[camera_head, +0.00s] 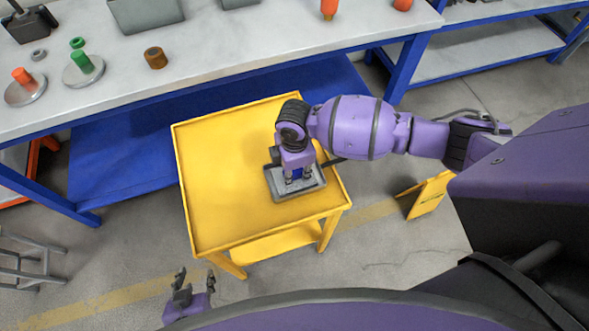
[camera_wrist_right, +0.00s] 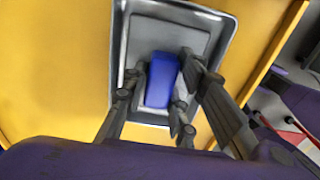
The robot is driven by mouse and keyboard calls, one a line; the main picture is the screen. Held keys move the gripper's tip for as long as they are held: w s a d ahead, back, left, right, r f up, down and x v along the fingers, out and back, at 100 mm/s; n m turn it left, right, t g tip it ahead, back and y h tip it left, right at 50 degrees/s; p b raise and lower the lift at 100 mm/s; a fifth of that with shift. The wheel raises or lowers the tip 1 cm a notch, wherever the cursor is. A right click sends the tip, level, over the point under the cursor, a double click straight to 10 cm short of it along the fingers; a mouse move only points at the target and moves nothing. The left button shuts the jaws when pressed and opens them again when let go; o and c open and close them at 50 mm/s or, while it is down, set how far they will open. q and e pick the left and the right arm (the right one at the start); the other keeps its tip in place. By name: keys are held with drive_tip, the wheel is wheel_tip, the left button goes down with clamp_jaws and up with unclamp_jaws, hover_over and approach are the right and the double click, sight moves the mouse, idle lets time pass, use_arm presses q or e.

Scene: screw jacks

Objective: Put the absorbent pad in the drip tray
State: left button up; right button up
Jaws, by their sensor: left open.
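The grey drip tray (camera_head: 275,188) lies on the right part of the yellow cart top; its rim also shows in the right wrist view (camera_wrist_right: 232,40). A flat grey square (camera_wrist_right: 160,38), which looks like the absorbent pad, lies inside the tray. A blue block (camera_wrist_right: 161,82) stands over it; I cannot tell whether the two are joined. My right gripper (camera_head: 297,176) points down over the tray with its fingers on both sides of the blue block. Whether the fingers press on it is unclear. My left gripper (camera_head: 196,275) is open and empty, low in front of the cart.
The yellow cart top (camera_head: 220,180) is bare left of the tray and has a raised rim. Behind it a blue-framed bench (camera_head: 200,55) carries orange and green topped jacks (camera_head: 25,86) and a brown ring (camera_head: 155,58). A yellow floor sign (camera_head: 430,195) stands right of the cart.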

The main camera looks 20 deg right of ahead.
drive_tip(key=shift+o, duration=1.2)
drive_tip(key=shift+s+f, duration=0.1)
wheel_tip(320, 180, up, 12)
drive_tip(key=p, duration=0.1)
drive_tip(key=shift+r, duration=0.25)
